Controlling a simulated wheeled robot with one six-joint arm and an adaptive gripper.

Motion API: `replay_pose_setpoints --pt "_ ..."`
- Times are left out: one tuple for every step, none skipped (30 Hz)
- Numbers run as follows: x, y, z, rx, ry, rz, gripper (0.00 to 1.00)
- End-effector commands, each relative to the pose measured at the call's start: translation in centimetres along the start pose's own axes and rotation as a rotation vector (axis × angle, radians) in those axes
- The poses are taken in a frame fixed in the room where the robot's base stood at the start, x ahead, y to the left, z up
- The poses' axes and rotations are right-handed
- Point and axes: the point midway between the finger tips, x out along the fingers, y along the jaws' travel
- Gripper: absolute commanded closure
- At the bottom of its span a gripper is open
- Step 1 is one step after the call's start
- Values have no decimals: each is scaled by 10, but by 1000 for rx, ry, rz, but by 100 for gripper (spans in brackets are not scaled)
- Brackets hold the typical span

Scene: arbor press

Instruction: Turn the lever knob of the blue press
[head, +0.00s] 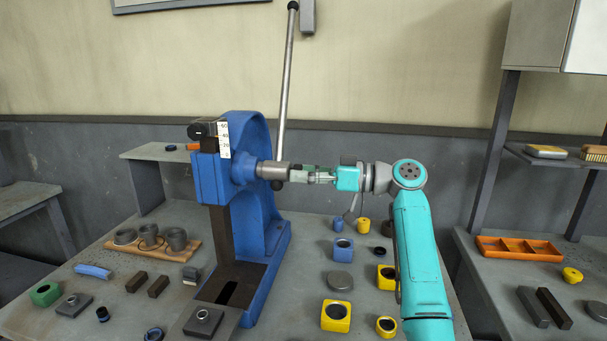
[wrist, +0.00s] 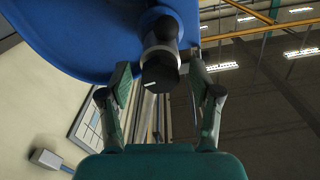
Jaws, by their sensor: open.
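The blue press (head: 208,178) stands on the table left of centre. A grey shaft (head: 272,170) sticks out of its right side. A long steel lever (head: 287,75) rises steeply from there, with a black ball knob (head: 293,6) at its top and a dark end (head: 277,186) below the shaft. My gripper (head: 297,174) is level with the shaft, at its outer end. In the wrist view, my open gripper (wrist: 158,78) has one finger on each side of a dark round end with a white mark (wrist: 160,72). I cannot tell whether the fingers touch it.
A wooden holder (head: 165,250) with grey cups stands left of the press. Several yellow blocks (head: 336,316) and a blue block (head: 343,249) lie right of it. An orange tray (head: 519,249) is on the right bench. A black dial (head: 201,129) sits at the press's upper left.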

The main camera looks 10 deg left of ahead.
Motion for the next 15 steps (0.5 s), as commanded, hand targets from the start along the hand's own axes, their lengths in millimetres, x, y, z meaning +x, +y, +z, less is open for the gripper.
replay_pose_setpoints --pt "0 0 0 0 0 0 44" --pt "0 0 0 0 0 0 52" --pt "0 0 0 0 0 0 62" --pt "0 0 0 0 0 0 69" --pt "0 0 0 0 0 0 77" --pt "0 0 0 0 0 0 87" --pt "0 0 0 0 0 0 94" --pt "0 0 0 0 0 0 97" --pt "0 0 0 0 0 0 97" --pt "0 0 0 0 0 0 97" --pt "0 0 0 1 0 0 97" --pt "0 0 0 2 0 0 97" --pt "0 0 0 5 0 0 97" --pt "0 0 0 8 0 0 97" --pt "0 0 0 14 0 0 97"
